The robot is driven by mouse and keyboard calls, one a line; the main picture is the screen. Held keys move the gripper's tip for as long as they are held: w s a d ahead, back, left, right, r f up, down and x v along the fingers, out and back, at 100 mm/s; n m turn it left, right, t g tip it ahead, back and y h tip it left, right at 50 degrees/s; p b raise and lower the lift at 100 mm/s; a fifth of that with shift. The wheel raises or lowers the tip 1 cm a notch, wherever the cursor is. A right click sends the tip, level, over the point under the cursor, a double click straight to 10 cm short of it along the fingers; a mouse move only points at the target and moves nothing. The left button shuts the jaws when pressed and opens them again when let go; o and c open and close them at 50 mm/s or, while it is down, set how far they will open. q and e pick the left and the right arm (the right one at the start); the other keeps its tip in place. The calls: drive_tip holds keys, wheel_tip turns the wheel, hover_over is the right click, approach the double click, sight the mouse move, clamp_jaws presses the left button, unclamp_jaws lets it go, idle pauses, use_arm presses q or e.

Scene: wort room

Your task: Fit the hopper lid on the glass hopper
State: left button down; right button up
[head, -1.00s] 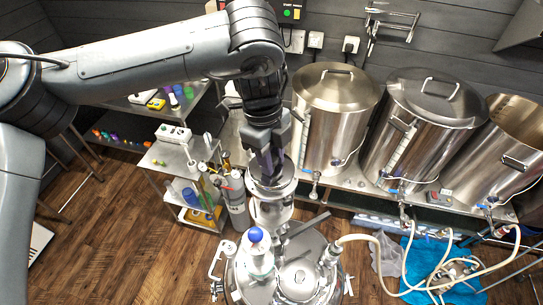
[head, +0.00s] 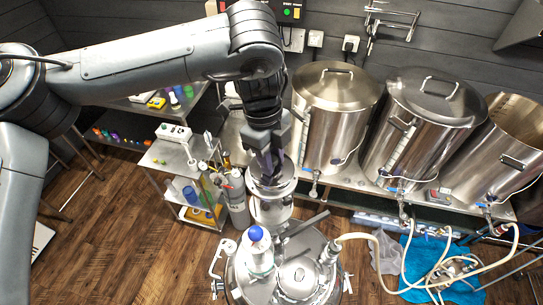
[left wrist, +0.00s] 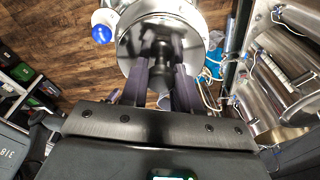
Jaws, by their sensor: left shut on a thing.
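My left gripper (head: 268,160) points down over the glass hopper (head: 268,210), which stands above the round steel vessel. In the left wrist view my left gripper (left wrist: 160,85) is shut on the dark knob of the hopper lid (left wrist: 135,45), a shiny round metal disc. In the head view the lid (head: 284,183) shows as a bright disc below the fingers, at the hopper's top. The fingers hide part of it. I cannot tell whether the lid touches the rim. My right gripper is not in view.
A blue-capped bottle (head: 257,250) stands just in front of the hopper. A steel kettle (head: 335,110) stands close on the right, with others beyond. A cart with bottles (head: 190,160) is on the left. Hoses (head: 385,255) lie at the lower right.

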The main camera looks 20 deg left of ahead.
use_arm(q)
drive_tip(key=shift+f+b, duration=0.3)
drive_tip(key=shift+f, duration=0.25)
drive_tip(key=c, duration=1.1)
unclamp_jaws()
drive_tip(key=r+p, duration=0.3)
drive_tip(key=shift+w+a+r, duration=0.1)
drive_tip(key=shift+a, duration=0.15)
drive_tip(key=shift+a+r, duration=0.1)
drive_tip(key=shift+r, duration=0.45)
wheel_tip(320, 180, up, 7)
drive_tip(key=a, duration=0.1)
drive_tip(key=shift+w+f, duration=0.15)
drive_tip(key=shift+f, duration=0.05)
